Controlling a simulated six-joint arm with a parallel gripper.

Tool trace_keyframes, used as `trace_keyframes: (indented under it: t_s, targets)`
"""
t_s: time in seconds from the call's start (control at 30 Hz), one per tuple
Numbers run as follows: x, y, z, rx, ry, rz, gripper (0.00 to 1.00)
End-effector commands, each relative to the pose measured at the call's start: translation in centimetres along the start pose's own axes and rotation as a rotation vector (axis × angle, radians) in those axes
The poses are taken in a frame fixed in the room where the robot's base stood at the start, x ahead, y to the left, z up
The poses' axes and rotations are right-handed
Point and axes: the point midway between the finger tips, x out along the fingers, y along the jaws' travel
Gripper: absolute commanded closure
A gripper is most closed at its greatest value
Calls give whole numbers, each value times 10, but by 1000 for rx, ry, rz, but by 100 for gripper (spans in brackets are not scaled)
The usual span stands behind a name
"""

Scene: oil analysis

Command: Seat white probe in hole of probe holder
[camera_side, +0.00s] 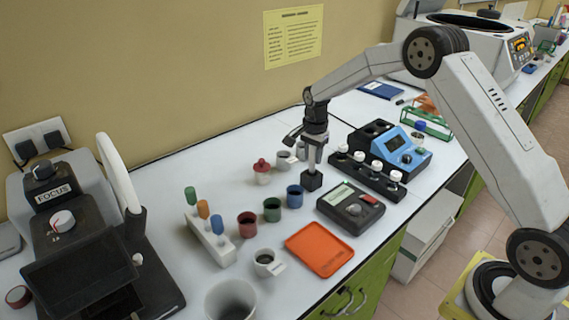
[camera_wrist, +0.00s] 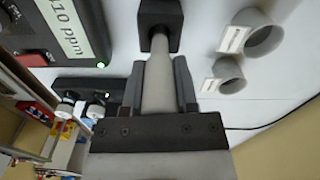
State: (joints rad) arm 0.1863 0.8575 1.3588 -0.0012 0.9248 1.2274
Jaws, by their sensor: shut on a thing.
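The white probe (camera_wrist: 158,80) is between the two fingers of my gripper (camera_wrist: 160,88), which is shut on it. In the side view my gripper (camera_side: 315,142) points down, with the probe (camera_side: 312,160) upright below it. The probe holder, a small black block (camera_wrist: 174,14), is straight ahead of the probe in the wrist view. The probe's narrow far end meets the dark hole in the block's face. How deep it sits cannot be told. In the side view the holder (camera_side: 312,183) stands on the white bench directly under the probe.
A dark meter (camera_side: 350,207) stands right of the holder, and a black rack with white-capped bottles (camera_side: 368,176) behind it. Blue (camera_side: 294,196), green (camera_side: 272,209) and dark red (camera_side: 248,224) cups stand to the left. An orange tray (camera_side: 319,249) lies in front.

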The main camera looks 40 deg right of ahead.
Motion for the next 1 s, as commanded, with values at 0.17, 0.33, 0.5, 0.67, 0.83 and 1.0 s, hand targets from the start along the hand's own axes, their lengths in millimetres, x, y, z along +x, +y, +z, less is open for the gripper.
trace_keyframes:
  t_s: [0.17,0.33,0.5,0.67,0.83,1.0]
  targets:
    - [0,0,0,0,0,0,100]
    - [1,0,0,0,0,0,100]
    - [3,0,0,0,0,0,100]
    - [6,0,0,0,0,0,100]
    - [9,0,0,0,0,0,100]
    - [12,0,0,0,0,0,100]
